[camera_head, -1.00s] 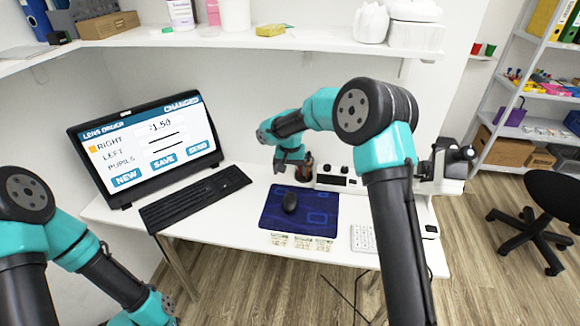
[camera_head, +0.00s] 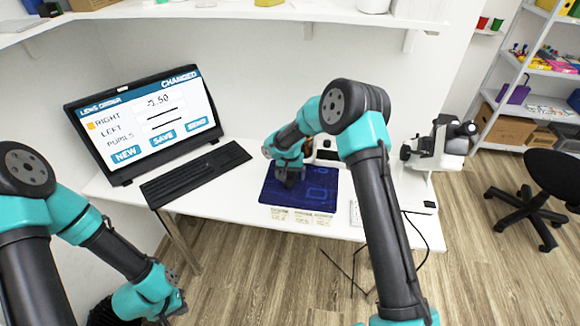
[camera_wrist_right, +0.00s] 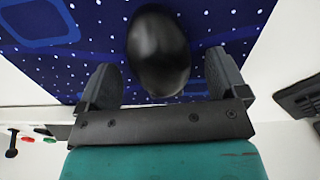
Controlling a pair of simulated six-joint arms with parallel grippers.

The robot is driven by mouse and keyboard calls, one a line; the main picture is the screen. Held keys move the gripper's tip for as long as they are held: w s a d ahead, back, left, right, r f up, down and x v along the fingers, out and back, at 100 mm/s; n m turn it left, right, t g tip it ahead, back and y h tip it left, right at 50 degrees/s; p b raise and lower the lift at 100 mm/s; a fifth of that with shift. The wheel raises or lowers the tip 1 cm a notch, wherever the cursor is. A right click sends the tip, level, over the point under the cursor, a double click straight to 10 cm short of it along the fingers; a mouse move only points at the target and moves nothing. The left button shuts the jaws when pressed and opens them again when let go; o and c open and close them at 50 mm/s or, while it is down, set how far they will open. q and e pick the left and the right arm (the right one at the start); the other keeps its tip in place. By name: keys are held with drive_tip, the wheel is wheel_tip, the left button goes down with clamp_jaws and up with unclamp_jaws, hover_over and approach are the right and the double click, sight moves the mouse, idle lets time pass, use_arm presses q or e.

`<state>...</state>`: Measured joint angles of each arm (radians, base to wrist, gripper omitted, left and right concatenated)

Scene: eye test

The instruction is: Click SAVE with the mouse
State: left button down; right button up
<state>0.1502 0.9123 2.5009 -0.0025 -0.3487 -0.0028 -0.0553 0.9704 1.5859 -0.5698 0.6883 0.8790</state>
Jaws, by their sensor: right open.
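The monitor (camera_head: 145,120) shows a "LENS ORDER" page marked "CHANGED", with NEW, SAVE (camera_head: 163,138) and SEND buttons in a row. An orange square marks the RIGHT row, which reads -1.50. The black mouse (camera_wrist_right: 158,52) lies on the blue mousepad (camera_head: 300,196); in the head view my right gripper hides it. My right gripper (camera_head: 288,180) is low over the pad. In the right wrist view its open fingers (camera_wrist_right: 162,80) stand on either side of the mouse's near end, with small gaps. My left gripper (camera_head: 175,300) hangs at the lower left, off the desk.
A black keyboard (camera_head: 195,174) lies in front of the monitor, left of the pad. Paper cards (camera_head: 300,215) lie at the desk's front edge. A white instrument (camera_head: 435,145) stands at the right. A shelf runs above the desk.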

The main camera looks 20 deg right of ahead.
drive_tip(key=shift+f, duration=0.65)
drive_tip(key=shift+c, duration=0.4)
drive_tip(key=c, duration=0.9)
drive_tip(key=shift+c, duration=0.3)
drive_tip(key=shift+s+a, duration=0.1)
drive_tip(key=shift+s, duration=0.05)
